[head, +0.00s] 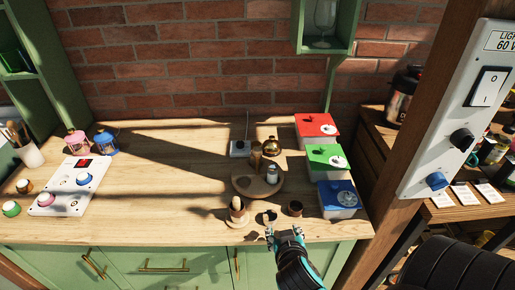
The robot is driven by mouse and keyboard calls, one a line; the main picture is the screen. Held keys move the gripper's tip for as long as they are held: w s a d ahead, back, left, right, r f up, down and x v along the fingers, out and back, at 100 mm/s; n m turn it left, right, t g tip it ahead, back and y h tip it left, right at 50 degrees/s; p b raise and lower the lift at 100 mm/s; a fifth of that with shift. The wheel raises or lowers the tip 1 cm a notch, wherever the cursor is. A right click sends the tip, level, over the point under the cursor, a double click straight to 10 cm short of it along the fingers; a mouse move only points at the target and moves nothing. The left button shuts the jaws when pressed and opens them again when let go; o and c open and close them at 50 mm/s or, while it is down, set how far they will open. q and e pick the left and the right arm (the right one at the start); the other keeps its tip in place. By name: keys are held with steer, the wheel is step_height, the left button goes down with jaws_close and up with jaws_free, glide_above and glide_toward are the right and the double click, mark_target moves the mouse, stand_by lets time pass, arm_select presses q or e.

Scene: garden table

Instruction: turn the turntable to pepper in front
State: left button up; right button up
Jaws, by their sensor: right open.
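The round wooden turntable (242,185) sits on the counter right of centre. A tall brown wooden mill (256,157) stands at its back, and a small pale shaker with a grey top (272,175) stands at its right. Labels are too small to read, so I cannot tell which one is the pepper. My right gripper (269,222) is open near the counter's front edge, in front of the turntable and apart from it. A small dark shape shows between or behind its fingers; I cannot tell what it is. My left gripper is not in view.
A wooden cup (237,204) on a saucer stands left of my right gripper, and a dark brown cup (295,208) stands right. A brass bell (271,146) is behind the turntable. Red (309,126), green (323,157) and blue (334,197) boxes line the right. The left-middle counter is clear.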

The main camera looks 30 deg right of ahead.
steer(key=w+d+r+m+t+h, duration=0.2)
steer(key=w+r+t, duration=0.1)
steer(key=w+r, duration=0.15)
steer(key=n+t, duration=0.1)
steer(key=t, duration=0.3)
glide_toward(258, 153)
steer(key=p+x, duration=0.5)
steer(key=x, duration=0.5)
steer(key=shift+w+d+r+p, duration=0.1)
steer(key=shift+w+d+p, duration=0.1)
steer(key=shift+p, duration=0.1)
steer(key=shift+w+d, duration=0.2)
steer(key=shift+w, duration=0.3)
